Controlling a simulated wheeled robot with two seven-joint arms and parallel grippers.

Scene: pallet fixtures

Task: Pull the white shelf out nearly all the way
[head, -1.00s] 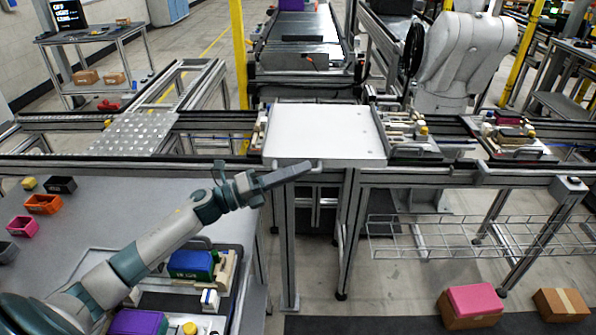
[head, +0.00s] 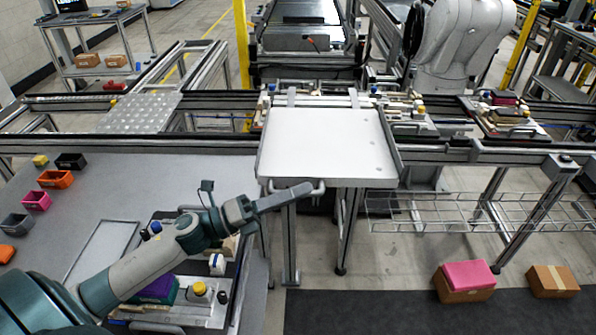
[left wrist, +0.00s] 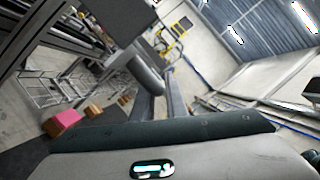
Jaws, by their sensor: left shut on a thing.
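The white shelf (head: 325,145) is a flat white tray in the middle of the head view. It sticks out from the rail frame toward me, and bare slide strips show behind its back edge. Its handle (head: 319,189) runs along the front edge. My left gripper (head: 298,192) reaches in from the lower left and is shut on the handle, hiding part of it. In the left wrist view my gripper's two fingers (left wrist: 160,103) show at the middle, but the handle between them is hard to make out. My right gripper is not in view.
A grey table (head: 150,185) with small coloured bins and a loaded fixture tray stands at left, under my arm. Loaded pallets (head: 505,115) sit on the rails at right. A wire rack (head: 450,212) hangs below. Boxes (head: 465,281) lie on the floor at lower right.

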